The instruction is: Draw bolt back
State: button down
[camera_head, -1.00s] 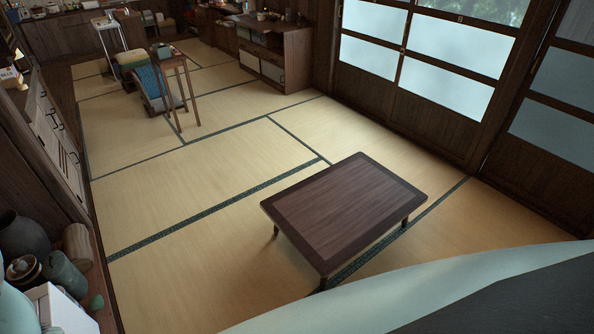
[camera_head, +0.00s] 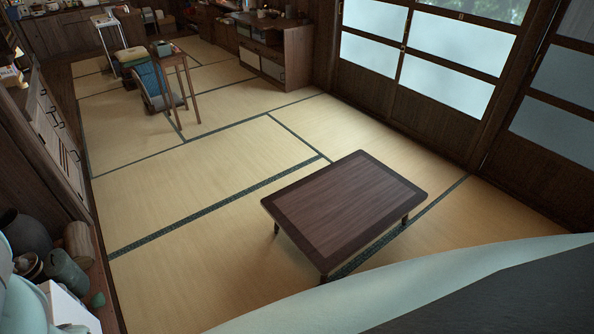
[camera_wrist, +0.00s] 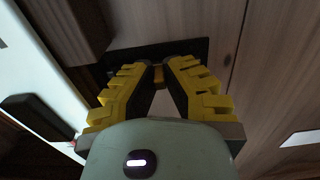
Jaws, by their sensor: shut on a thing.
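In the wrist view my gripper (camera_wrist: 165,72) has yellow toothed fingers on dark links, and their tips come close together. They are shut on a small brass-coloured piece of the bolt (camera_wrist: 159,75), mostly hidden between the tips. Behind it a dark mounting plate (camera_wrist: 192,48) lies on a wooden panel. How far the bolt is drawn cannot be seen. The head view does not show the bolt or the fingertips.
In the head view a low dark table (camera_head: 345,208) stands on the tatami, with clear floor to its left. A tall stool (camera_head: 172,72) stands farther back. Jars and a log-like piece (camera_head: 78,242) crowd the lower left. Sliding doors (camera_head: 440,75) line the right.

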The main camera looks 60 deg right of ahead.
jog(key=c, duration=1)
grip_release()
jog(key=shift+s+a, duration=0.15)
jog(key=shift+s, duration=0.05)
jog(key=v, duration=1.2)
jog(key=shift+w+r, duration=0.1)
